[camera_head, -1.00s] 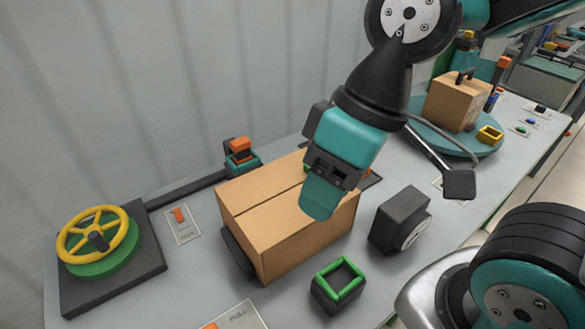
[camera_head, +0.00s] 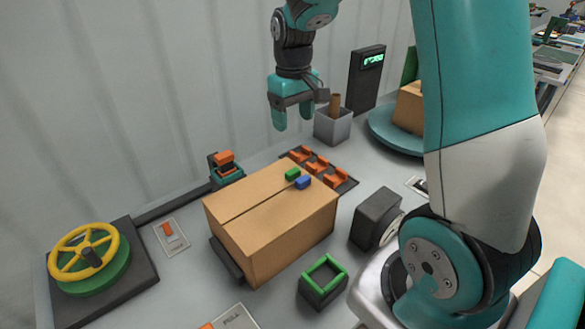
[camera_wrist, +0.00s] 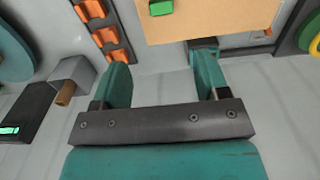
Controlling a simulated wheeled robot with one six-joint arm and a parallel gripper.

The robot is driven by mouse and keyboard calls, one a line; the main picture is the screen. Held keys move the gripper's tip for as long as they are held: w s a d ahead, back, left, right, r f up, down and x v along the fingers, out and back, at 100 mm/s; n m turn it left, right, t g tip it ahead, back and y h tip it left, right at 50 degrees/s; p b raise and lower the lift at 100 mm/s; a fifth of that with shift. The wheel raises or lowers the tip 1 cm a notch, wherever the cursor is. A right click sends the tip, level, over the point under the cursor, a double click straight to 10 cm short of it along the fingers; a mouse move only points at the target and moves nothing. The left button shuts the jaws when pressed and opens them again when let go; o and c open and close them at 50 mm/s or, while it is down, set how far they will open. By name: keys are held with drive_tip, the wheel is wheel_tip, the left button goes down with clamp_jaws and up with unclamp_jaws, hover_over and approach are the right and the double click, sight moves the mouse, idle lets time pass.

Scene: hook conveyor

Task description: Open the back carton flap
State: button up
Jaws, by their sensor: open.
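The brown carton (camera_head: 262,239) stands on the grey bench with its top flaps lying flat and a seam between them. A green block (camera_head: 292,174) and a blue block (camera_head: 303,182) sit at the right end of its top. In the wrist view the carton (camera_wrist: 225,22) fills the top middle, with the green block (camera_wrist: 161,8) on it. My gripper (camera_head: 294,122) hangs above the back of the bench, behind the carton and apart from it. Its fingers are spread and empty, and in the wrist view they (camera_wrist: 162,82) point towards the carton's edge.
A black device (camera_head: 377,218), a green-rimmed box (camera_head: 323,283) and an orange clamp (camera_head: 226,168) surround the carton. A yellow handwheel (camera_head: 86,252) is at left.

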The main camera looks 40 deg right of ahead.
sight(292, 171)
wheel_tip(292, 171, down, 15)
drive_tip(key=p, duration=0.2)
drive_tip(key=shift+a+p, duration=0.1)
drive_tip(key=shift+p, duration=0.25)
drive_tip(key=c, duration=1.3)
clamp_jaws()
